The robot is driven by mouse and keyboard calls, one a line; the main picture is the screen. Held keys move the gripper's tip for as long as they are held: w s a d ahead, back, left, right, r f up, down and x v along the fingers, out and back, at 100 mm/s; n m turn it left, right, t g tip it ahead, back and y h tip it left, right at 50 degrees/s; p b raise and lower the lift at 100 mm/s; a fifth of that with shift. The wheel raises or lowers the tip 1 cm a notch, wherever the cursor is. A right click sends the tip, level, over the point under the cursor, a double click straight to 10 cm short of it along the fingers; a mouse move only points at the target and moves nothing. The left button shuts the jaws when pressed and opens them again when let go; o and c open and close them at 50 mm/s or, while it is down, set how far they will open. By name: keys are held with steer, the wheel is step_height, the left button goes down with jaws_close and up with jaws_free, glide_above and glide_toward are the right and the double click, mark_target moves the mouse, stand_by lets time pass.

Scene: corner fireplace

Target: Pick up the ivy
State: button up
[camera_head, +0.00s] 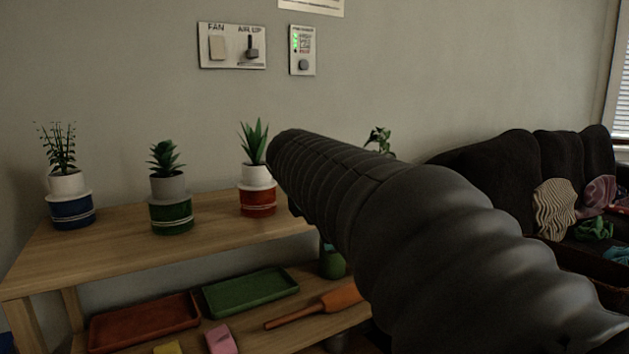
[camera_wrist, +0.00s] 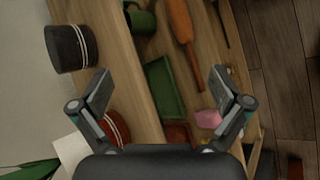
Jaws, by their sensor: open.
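A leafy green plant (camera_head: 378,140), which may be the ivy, shows just above my arm in the head view. Its pot and base are hidden behind the arm. In the wrist view a dark striped cylinder (camera_wrist: 72,48) stands on the wooden shelf unit at upper left; I cannot tell whether it holds that plant. My gripper (camera_wrist: 160,90) is open and empty, with its fingers wide apart over the shelf unit. The red striped holder (camera_wrist: 115,130) is partly hidden behind its left finger. The gripper is not visible in the head view.
Three potted plants stand in blue (camera_head: 72,211), green (camera_head: 171,216) and red (camera_head: 258,200) holders on the wooden shelf unit (camera_head: 120,252). Below lie a red tray (camera_head: 145,325), a green tray (camera_head: 250,292) and an orange paddle (camera_head: 335,303). A dark sofa (camera_head: 490,165) is at right.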

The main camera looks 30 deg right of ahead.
steer(key=w+d+r+n+h+b, duration=0.1)
steer(key=w+d+r+n+h, duration=0.1)
steer(key=w+d+n, duration=0.1)
steer(key=w+d+r+n+h+b, duration=0.1)
steer(key=w+d+r+n+h, duration=0.1)
steer(key=w+d, duration=0.4)
steer(key=w+d+r+n+g+h, duration=0.1)
steer(key=w+d+r+n, duration=0.1)
steer(key=w+d+n, duration=0.2)
steer(key=shift+w+d+r+h+b, duration=0.15)
steer(key=shift+w+d+h+b, duration=0.1)
steer(key=shift+d, duration=0.2)
steer(key=shift+w+d+r+h+b, duration=0.1)
steer(key=shift+w+d+h+b, duration=0.1)
steer(key=shift+d, duration=0.25)
steer(key=b+x, duration=0.1)
steer(key=x, duration=1.2)
steer(key=shift+w+d+f, duration=0.1)
steer(key=shift+w+d, duration=0.2)
steer(key=c, duration=0.6)
